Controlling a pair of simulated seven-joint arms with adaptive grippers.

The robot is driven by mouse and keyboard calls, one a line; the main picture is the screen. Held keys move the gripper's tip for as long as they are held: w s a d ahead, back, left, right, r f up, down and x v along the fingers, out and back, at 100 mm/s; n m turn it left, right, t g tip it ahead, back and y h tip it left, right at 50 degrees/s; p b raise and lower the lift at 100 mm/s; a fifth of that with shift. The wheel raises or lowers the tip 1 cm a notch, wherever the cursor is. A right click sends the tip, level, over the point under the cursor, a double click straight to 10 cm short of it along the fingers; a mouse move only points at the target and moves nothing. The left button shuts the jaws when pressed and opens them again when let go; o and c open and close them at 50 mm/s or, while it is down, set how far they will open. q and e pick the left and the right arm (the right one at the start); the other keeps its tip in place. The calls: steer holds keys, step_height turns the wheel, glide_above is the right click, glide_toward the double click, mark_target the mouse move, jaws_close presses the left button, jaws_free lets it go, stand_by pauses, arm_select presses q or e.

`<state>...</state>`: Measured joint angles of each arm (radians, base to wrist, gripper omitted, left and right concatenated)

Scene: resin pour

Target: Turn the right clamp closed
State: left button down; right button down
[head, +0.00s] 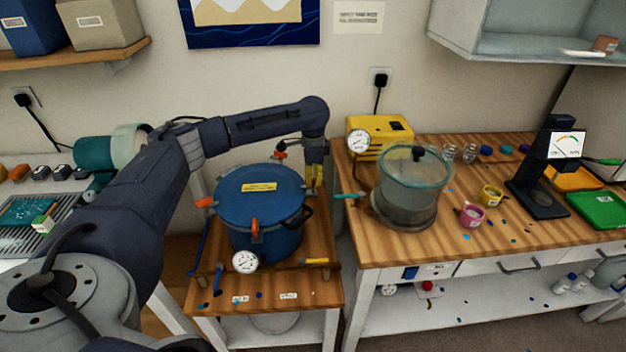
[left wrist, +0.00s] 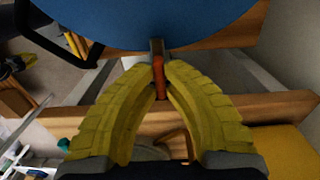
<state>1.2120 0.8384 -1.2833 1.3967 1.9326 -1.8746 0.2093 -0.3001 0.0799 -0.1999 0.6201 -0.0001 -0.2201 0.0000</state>
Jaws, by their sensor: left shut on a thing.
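A blue pressure pot (head: 258,205) with a blue lid and a yellow label stands on a small wooden table. Orange clamps show on its rim: a left clamp (head: 205,202), a front clamp (head: 254,228) and a back clamp (head: 281,154). My left gripper (head: 314,184) reaches down at the pot's right side and hides the right clamp in the head view. In the left wrist view, my yellow fingers (left wrist: 160,84) are shut on the orange handle of the right clamp (left wrist: 158,70), which hangs upright beside the blue lid. My right gripper is in neither view.
A gauge (head: 245,262) sits at the pot's front and a black side handle (head: 302,219) at its right. Right of a gap, a larger bench holds a clear vacuum chamber (head: 413,188), a yellow pump (head: 380,132), cups (head: 472,214) and a scale (head: 537,195).

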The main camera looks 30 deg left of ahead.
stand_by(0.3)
arm_select(q)
steer(key=c, duration=1.5)
jaws_free()
step_height(320, 180, up, 12)
